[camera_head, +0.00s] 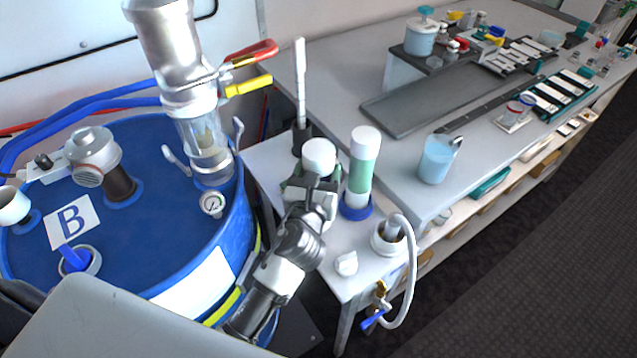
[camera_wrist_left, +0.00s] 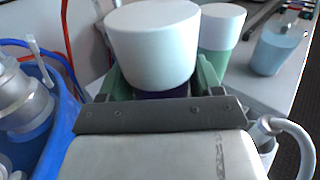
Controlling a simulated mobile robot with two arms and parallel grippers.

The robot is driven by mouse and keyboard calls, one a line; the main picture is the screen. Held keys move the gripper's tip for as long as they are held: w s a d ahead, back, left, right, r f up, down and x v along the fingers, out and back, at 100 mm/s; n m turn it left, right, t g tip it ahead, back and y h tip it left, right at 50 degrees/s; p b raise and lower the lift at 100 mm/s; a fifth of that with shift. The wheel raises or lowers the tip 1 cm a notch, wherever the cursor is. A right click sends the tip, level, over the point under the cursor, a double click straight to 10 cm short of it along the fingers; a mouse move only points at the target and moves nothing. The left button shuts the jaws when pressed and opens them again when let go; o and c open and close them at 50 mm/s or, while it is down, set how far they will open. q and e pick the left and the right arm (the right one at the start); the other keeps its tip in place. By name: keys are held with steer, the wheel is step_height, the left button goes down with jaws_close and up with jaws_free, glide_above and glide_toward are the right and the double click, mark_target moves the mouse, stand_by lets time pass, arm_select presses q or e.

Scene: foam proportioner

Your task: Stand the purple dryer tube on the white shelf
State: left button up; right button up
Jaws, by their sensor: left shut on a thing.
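The purple dryer tube (camera_wrist_left: 162,94) is in my left gripper (camera_head: 312,190). In the left wrist view its large white cap fills the upper middle, and only a thin purple strip shows below the cap, between the green finger pads. In the head view its white cap (camera_head: 319,156) shows above the gripper, and the body is mostly hidden by the fingers. The tube looks about upright. The white shelf (camera_head: 343,236) is the narrow white top beside the blue drum, and the gripper is over it. I cannot tell whether the tube's bottom touches it. My right gripper is out of view.
A green tube with white cap (camera_head: 362,166) stands in a blue base close right of my gripper. A white probe (camera_head: 300,85) stands behind. A white hose (camera_head: 411,270) and a small white piece (camera_head: 346,263) are at the front. The blue drum (camera_head: 140,235) is left.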

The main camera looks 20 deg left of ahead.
arm_select(q)
step_height(320, 180, down, 3)
steer(key=shift+f+b, duration=0.1)
steer(key=shift+b, duration=0.4)
steer(key=shift+d+f, duration=0.1)
steer(key=shift+f, duration=0.15)
steer(key=o, duration=1.1)
steer(key=shift+f, duration=0.1)
steer(key=o, duration=0.4)
